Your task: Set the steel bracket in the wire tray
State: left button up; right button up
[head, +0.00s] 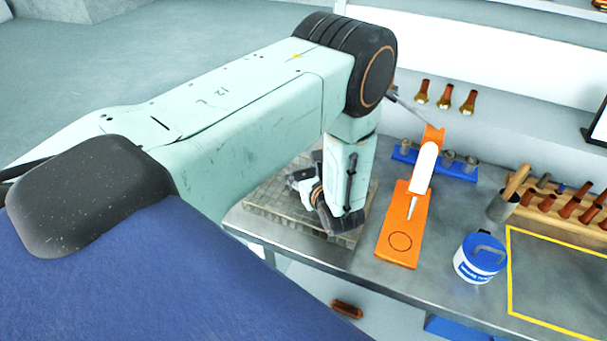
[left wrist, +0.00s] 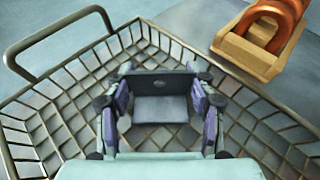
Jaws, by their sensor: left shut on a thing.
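The steel bracket (left wrist: 160,108) is a dark grey angled piece with a raised back plate. In the left wrist view it sits between the two fingers of my left gripper (left wrist: 158,118), which is shut on it. The wire tray (left wrist: 62,80) is a mesh basket with a loop handle at the left. The bracket is over the inside of the tray; whether it touches the mesh floor I cannot tell. In the head view my left gripper (head: 318,205) is low over the tray (head: 268,208), and the bracket cannot be made out there. My right gripper is not in view.
A blue-lidded tub (head: 479,258), a blue socket rack (head: 440,166) and a wooden rack (head: 557,203) stand farther right. A wooden block (left wrist: 243,50) with a copper-coloured ring lies outside the tray.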

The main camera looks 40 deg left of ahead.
pick_arm(q)
jog(key=shift+w+d+f, duration=0.1)
jog(key=shift+f, duration=0.05)
jog(key=o, duration=0.9)
jog(key=shift+o, duration=0.3)
jog(key=shift+a, duration=0.2)
jog(key=shift+d, duration=0.1)
